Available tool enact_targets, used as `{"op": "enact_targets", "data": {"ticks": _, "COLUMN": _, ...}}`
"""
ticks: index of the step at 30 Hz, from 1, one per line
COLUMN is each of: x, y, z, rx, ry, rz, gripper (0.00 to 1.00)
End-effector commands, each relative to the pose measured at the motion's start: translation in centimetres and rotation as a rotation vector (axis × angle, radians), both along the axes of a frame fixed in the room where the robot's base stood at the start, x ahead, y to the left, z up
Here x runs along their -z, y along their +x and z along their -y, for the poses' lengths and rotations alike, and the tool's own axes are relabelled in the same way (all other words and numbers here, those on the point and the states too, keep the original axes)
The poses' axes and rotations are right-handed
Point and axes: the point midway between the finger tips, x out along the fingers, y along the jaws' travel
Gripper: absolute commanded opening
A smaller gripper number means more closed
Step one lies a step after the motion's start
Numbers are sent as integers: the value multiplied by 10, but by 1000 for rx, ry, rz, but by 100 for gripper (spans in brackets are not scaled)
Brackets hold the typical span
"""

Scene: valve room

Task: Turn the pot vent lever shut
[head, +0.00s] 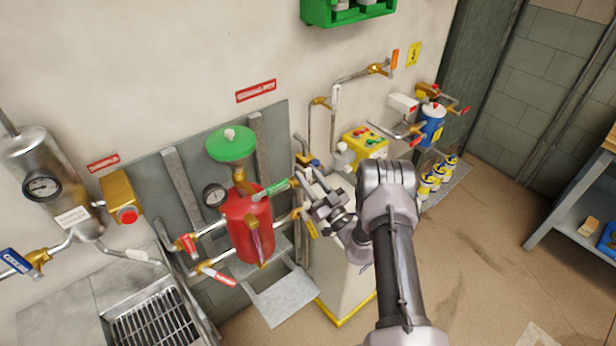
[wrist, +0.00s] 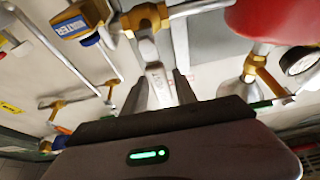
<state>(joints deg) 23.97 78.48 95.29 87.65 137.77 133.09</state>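The red pot (head: 248,222) stands against a grey back panel, with a green funnel (head: 231,142) on top. A green-handled lever (head: 281,187) sticks out right of the funnel neck. A yellow-handled lever (head: 311,228) hangs at a brass valve on the pot's right. I cannot tell for sure which is the vent lever. My gripper (head: 307,203) is right of the pot, close to both levers. In the wrist view my gripper (wrist: 161,88) is open, with a pale lever (wrist: 157,78) below a brass valve (wrist: 147,17) showing between its fingers. Contact is unclear.
Red-handled valves (head: 187,243) and a pressure gauge (head: 214,195) sit left of the pot. A pale cabinet (head: 340,265) stands behind my arm, with a yellow button box (head: 365,143) above. A drain grate (head: 150,322) is at lower left.

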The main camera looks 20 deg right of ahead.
Motion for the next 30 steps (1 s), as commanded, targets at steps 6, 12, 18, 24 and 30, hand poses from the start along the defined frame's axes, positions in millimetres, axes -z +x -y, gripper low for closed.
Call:
{"op": "enact_targets", "data": {"ticks": 6, "x": 0, "y": 0, "z": 0, "rx": -1, "ry": -1, "rz": 0, "gripper": 43}}
{"op": "enact_targets", "data": {"ticks": 12, "x": 3, "y": -6, "z": 2, "rx": -1, "ry": -2, "rz": -1, "gripper": 43}}
{"op": "enact_targets", "data": {"ticks": 18, "x": 21, "y": -48, "z": 16, "rx": 2, "ry": 1, "rz": -4, "gripper": 43}}
{"op": "enact_targets", "data": {"ticks": 24, "x": 45, "y": -105, "z": 35, "rx": 6, "ry": 3, "rz": -3, "gripper": 43}}
{"op": "enact_targets", "data": {"ticks": 30, "x": 62, "y": -143, "z": 47, "rx": 4, "ry": 0, "rz": -1, "gripper": 43}}
